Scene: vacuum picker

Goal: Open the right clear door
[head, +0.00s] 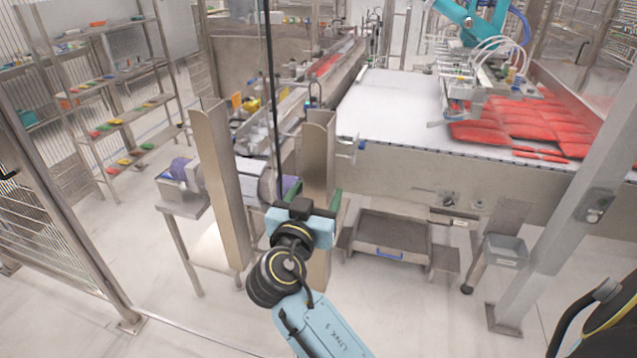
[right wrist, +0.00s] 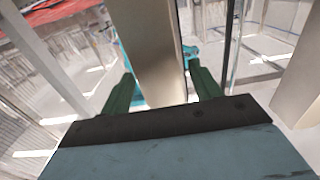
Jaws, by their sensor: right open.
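The right clear door shows as a see-through panel with a tall metal handle plate (head: 318,150). A dark vertical seam (head: 270,90) lies between it and the left door, whose similar handle plate (head: 215,165) stands to the left. The doors look closed at the seam. Contact cannot be told. My left gripper is out of view.
A metal frame post (head: 575,210) stands at the right and a fence post (head: 70,190) at the left. Behind the doors are a white conveyor (head: 390,105) with red packs (head: 510,125) and a teal robot arm (head: 470,18).

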